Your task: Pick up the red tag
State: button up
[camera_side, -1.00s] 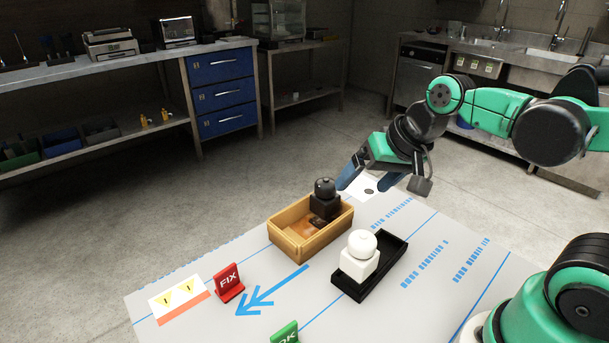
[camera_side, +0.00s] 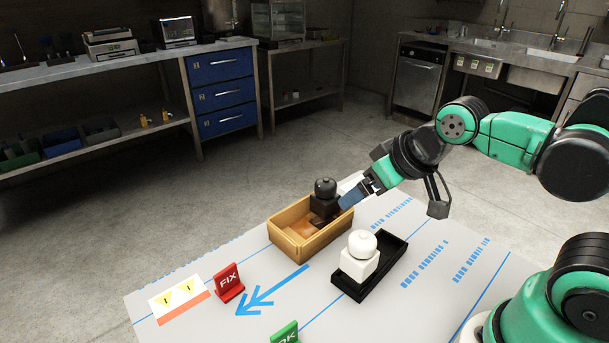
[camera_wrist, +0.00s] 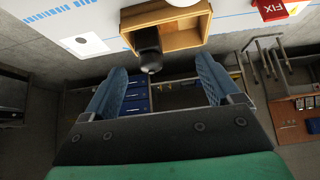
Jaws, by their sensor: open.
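The red tag (camera_side: 229,282), marked FIX, stands upright on the grey table near its left end, beside a white card with yellow triangles. It also shows at the top right of the wrist view (camera_wrist: 270,9). My gripper (camera_side: 347,199) is open and empty, at the right end of the wooden box, well away from the red tag. In the wrist view its two blue fingers (camera_wrist: 164,80) are spread wide, with a black-knobbed object between and beyond them.
The wooden box (camera_side: 313,246) holds the black-knobbed object (camera_side: 325,203). A black tray (camera_side: 393,265) carries a white block with a ball top (camera_side: 359,258). A green tag (camera_side: 285,333) stands at the front edge. The table around the blue arrow is clear.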

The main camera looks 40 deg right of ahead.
jog(key=shift+c, duration=0.5)
